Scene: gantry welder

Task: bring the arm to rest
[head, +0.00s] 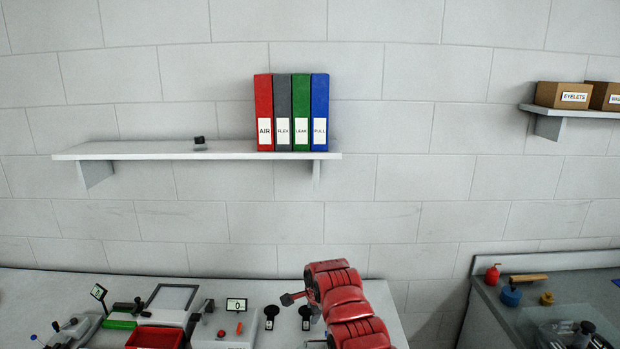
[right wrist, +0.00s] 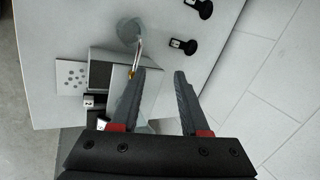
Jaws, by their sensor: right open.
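My right gripper (right wrist: 160,74) is open in the right wrist view. Its two dark fingers stand apart, with nothing held between them. It is over a pale bench top (right wrist: 55,30), and I cannot tell its height above it. A thin metal rod (right wrist: 139,50) with an amber tip shows just beyond the left finger, and I cannot tell whether they touch. In the head view a red arm of mine (head: 345,305) reaches over the bench; its gripper cannot be made out there. My left gripper is in neither view.
Two black tagged pieces (right wrist: 190,46) stand on the bench. A perforated plate (right wrist: 72,77) lies to the left. A red bin (head: 155,338) and a small display (head: 236,304) are left of the arm. A wall shelf (head: 120,151) holds several binders (head: 263,100). Another bench (head: 490,300) is at right.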

